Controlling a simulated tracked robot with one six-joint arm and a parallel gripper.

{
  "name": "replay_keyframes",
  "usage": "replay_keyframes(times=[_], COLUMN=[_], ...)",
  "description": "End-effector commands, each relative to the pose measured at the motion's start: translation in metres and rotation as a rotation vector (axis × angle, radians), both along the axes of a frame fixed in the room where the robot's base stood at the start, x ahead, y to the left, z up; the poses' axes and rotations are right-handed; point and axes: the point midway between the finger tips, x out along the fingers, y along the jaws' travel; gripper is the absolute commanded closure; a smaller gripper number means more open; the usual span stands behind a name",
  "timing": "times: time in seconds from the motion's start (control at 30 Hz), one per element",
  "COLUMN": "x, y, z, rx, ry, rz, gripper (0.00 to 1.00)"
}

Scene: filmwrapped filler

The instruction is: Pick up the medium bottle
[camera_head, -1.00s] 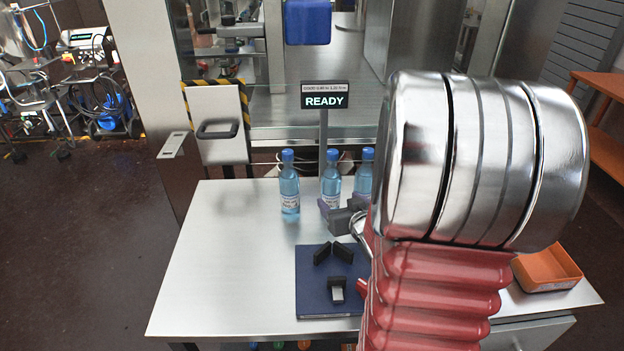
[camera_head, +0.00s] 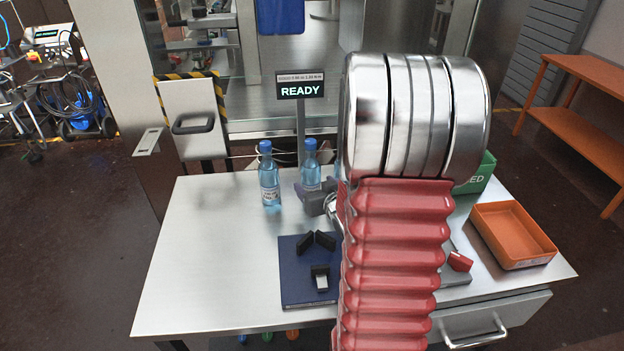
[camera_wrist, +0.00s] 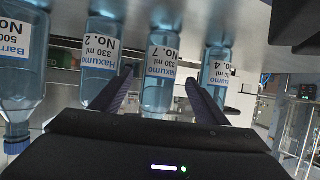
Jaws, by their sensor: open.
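Blue bottles with blue caps and white labels stand in a row at the back of the steel table. In the head view I see a left bottle (camera_head: 269,182) and one beside it (camera_head: 310,174); my arm hides others. The wrist view is upside down and shows a large 500 ml bottle (camera_wrist: 22,75) at left, then bottle No. 2 (camera_wrist: 101,55), bottle No. 7 (camera_wrist: 160,65) and bottle No. 4 (camera_wrist: 216,70). My gripper (camera_wrist: 157,95) is open. Its fingers stand apart with No. 7 showing between them. Contact cannot be told.
The steel table (camera_head: 205,250) is clear at the left. A dark blue mat (camera_head: 295,285) with small black parts lies in front of the bottles. An orange tray (camera_head: 512,235) is at the right, with a green box (camera_head: 480,172) behind it. A READY sign (camera_head: 301,90) stands behind the bottles.

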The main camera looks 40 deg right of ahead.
Motion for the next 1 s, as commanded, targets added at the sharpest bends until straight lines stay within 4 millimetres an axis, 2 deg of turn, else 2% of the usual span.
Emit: replay_keyframes(times=[0.3,0.77,1.0], x=[0.027,0.032,0.053], y=[-0.011,-0.013,-0.023], z=[-0.013,-0.014,-0.021], rx=[0.000,0.000,0.000], ry=[0.001,0.000,0.000], rz=[0.000,0.000,0.001], gripper=[0.32,0.32,0.32])
